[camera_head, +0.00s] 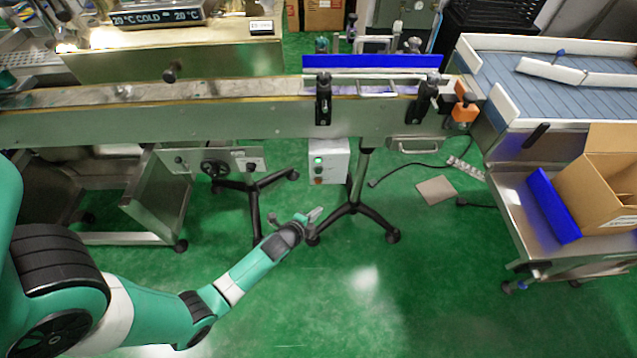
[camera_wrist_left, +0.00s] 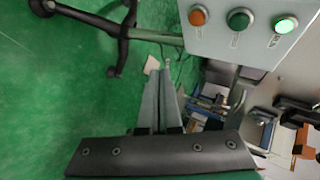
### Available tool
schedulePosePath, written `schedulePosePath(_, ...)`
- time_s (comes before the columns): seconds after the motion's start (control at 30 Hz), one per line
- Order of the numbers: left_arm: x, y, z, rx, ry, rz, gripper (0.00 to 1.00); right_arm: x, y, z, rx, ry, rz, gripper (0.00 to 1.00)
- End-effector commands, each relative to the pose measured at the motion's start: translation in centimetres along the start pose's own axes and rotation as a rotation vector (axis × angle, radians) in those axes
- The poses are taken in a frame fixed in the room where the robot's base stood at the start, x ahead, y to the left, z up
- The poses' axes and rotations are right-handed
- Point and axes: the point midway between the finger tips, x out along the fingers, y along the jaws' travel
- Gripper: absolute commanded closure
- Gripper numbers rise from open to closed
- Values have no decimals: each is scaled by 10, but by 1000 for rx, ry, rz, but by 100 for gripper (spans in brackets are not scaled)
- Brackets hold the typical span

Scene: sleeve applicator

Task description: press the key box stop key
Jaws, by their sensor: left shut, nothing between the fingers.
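The key box (camera_head: 339,160) is a pale grey box hanging below the conveyor in the head view. It carries a lit green key at the top, a dark green key in the middle and an orange-red key (camera_head: 318,181) at the bottom. In the left wrist view the orange key (camera_wrist_left: 198,16) is leftmost, beside the dark green key (camera_wrist_left: 239,19) and the lit green key (camera_wrist_left: 285,24); their labels are too small to read. My left gripper (camera_head: 315,214) is shut and empty, below the box and apart from it. Its fingers (camera_wrist_left: 164,98) show in the wrist view. My right gripper is not in view.
The conveyor (camera_head: 230,127) runs above the box. A black-footed stand (camera_head: 357,208) is right of the box, another (camera_head: 254,190) is left. A cable and a power strip (camera_head: 466,168) lie on the green floor at right. Open floor lies in front.

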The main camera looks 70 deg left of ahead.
Motion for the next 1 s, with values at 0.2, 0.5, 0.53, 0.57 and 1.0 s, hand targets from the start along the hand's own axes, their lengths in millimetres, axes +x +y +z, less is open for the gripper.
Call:
schedulePosePath(0.2,23,-14,16,-4,-3,-5,100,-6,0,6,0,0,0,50)
schedulePosePath(0.5,49,-35,36,-2,-2,-3,100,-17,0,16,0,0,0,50)
schedulePosePath(0.53,51,-36,37,-1,-1,-4,100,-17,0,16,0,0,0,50)
schedulePosePath(0.57,52,-37,38,-1,-1,-4,100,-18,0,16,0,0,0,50)
schedulePosePath(1.0,54,-41,40,0,0,-2,100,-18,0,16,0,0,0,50)
